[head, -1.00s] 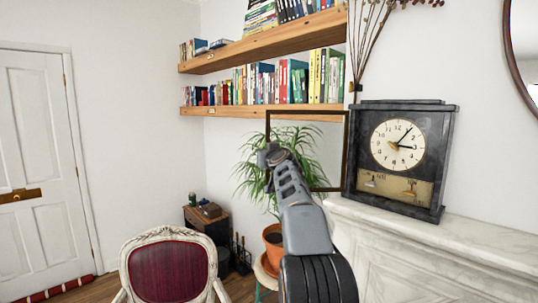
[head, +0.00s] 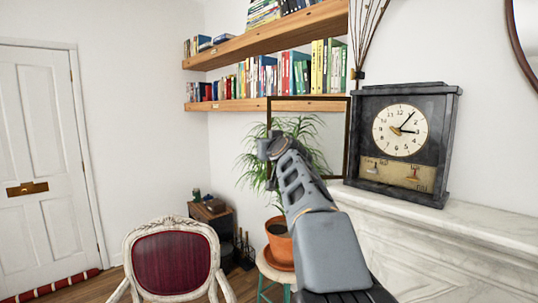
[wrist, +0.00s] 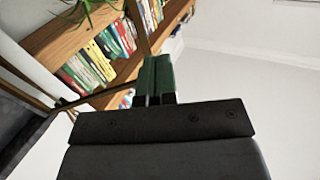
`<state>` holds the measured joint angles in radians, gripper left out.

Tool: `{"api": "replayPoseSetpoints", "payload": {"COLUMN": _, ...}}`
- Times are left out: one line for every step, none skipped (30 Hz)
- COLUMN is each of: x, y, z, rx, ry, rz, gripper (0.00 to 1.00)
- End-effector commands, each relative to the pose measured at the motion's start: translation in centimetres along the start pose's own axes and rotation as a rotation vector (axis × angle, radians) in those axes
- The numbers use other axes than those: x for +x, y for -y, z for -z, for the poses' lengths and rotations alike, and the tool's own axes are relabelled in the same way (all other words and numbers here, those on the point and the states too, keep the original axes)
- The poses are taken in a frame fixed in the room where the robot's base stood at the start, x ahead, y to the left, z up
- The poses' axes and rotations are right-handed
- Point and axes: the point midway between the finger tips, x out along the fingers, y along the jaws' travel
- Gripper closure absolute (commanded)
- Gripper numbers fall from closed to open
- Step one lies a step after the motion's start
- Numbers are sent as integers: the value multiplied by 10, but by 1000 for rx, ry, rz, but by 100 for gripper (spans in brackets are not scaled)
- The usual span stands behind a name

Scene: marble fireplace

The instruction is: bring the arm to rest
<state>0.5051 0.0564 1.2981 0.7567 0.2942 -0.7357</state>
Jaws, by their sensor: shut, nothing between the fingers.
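My gripper shows in the wrist view (wrist: 155,80), where its two green-tipped fingers lie side by side with nothing between them. It is shut and empty. In the head view, my grey arm rises from the bottom right toward the middle, in front of the potted plant and the frame on the mantel. The fingers are hard to make out there. The arm appears clear of the things behind it.
A black clock (head: 401,145) stands on the white marble mantel (head: 440,219) at right. A potted plant (head: 280,242) stands on a stool. A red-backed chair (head: 172,264) is at lower left. Bookshelves (head: 265,102) hang above. A white door (head: 40,150) is at far left.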

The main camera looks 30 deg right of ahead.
Motion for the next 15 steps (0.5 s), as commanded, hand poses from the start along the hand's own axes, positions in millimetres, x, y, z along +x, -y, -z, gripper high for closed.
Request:
{"api": "replayPoseSetpoints", "payload": {"x": -8, "y": 3, "z": -2, "rx": -1, "ry": -1, "rz": 1, "gripper": 100}}
{"api": "replayPoseSetpoints", "payload": {"x": -11, "y": 4, "z": -2, "rx": 0, "ry": -1, "rz": 1, "gripper": 100}}
{"api": "replayPoseSetpoints", "payload": {"x": -15, "y": 5, "z": -1, "rx": -1, "ry": -1, "rz": 1, "gripper": 100}}
{"api": "replayPoseSetpoints", "payload": {"x": -18, "y": 6, "z": -1, "rx": -1, "ry": 0, "rz": 2, "gripper": 100}}
{"api": "replayPoseSetpoints", "payload": {"x": -20, "y": 6, "z": -1, "rx": -1, "ry": 0, "rz": 2, "gripper": 100}}
{"api": "replayPoseSetpoints", "payload": {"x": -23, "y": 7, "z": 0, "rx": -1, "ry": -1, "rz": 2, "gripper": 100}}
{"api": "replayPoseSetpoints", "payload": {"x": -25, "y": 7, "z": 0, "rx": 0, "ry": -1, "rz": 2, "gripper": 100}}
{"api": "replayPoseSetpoints", "payload": {"x": -26, "y": 7, "z": 0, "rx": 1, "ry": -1, "rz": 2, "gripper": 100}}
{"api": "replayPoseSetpoints", "payload": {"x": -28, "y": 7, "z": 0, "rx": 1, "ry": 0, "rz": 2, "gripper": 100}}
{"api": "replayPoseSetpoints", "payload": {"x": -29, "y": 6, "z": 0, "rx": 2, "ry": 0, "rz": 2, "gripper": 100}}
{"api": "replayPoseSetpoints", "payload": {"x": -29, "y": 6, "z": 0, "rx": 2, "ry": 0, "rz": 2, "gripper": 100}}
{"api": "replayPoseSetpoints", "payload": {"x": -30, "y": 6, "z": 0, "rx": 3, "ry": 0, "rz": 3, "gripper": 100}}
{"api": "replayPoseSetpoints", "payload": {"x": -30, "y": 6, "z": 1, "rx": 6, "ry": 0, "rz": 3, "gripper": 100}}
{"api": "replayPoseSetpoints", "payload": {"x": -30, "y": 6, "z": 1, "rx": 13, "ry": 1, "rz": 3, "gripper": 100}}
{"api": "replayPoseSetpoints", "payload": {"x": -30, "y": 7, "z": 0, "rx": 32, "ry": 6, "rz": 8, "gripper": 100}}
